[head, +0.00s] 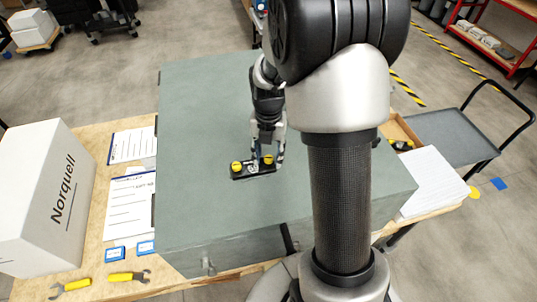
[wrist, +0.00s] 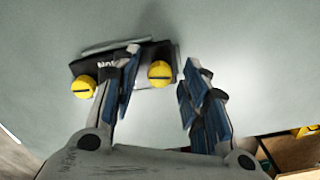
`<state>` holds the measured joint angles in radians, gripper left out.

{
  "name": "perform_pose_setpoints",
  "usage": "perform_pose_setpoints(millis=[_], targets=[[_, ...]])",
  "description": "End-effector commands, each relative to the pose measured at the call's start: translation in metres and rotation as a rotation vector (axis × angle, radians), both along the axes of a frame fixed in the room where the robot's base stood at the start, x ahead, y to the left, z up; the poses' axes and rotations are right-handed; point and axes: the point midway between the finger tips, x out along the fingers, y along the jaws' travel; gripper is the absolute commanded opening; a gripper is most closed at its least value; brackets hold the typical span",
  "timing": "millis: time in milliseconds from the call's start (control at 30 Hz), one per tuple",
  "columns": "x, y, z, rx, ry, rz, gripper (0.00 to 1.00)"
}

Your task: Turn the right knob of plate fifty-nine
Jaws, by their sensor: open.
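A small dark plate (head: 253,171) with two yellow knobs lies on top of the large grey-green housing (head: 205,130). It also shows in the wrist view (wrist: 118,62); its marking is partly hidden and I cannot read a number. The right knob (wrist: 160,73) has a dark slot running roughly across the picture; it also shows in the head view (head: 268,159). The left knob (wrist: 84,87) is outside the fingers. My gripper (wrist: 161,80) is open, with the right knob between its fingertips in the picture. I cannot tell whether a finger touches it.
A white Norquell box (head: 45,190), paper sheets (head: 130,195) and yellow-handled tools (head: 128,277) are on the wooden bench at left. At right are an open box (head: 396,128), white papers (head: 432,183) and a grey trolley (head: 440,135). The housing top around the plate is clear.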

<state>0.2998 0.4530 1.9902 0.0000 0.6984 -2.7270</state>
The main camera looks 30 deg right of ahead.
Motion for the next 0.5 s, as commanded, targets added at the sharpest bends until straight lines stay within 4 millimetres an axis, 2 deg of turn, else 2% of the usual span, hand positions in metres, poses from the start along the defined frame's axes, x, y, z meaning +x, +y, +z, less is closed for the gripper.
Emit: perform_pose_setpoints(millis=[267, 500], targets=[[0.0, 0.0, -0.0011, 0.0, 0.0, 0.0, 0.41], [0.0, 0.0, -0.0009, 0.0, 0.0, 0.0, 0.24]])
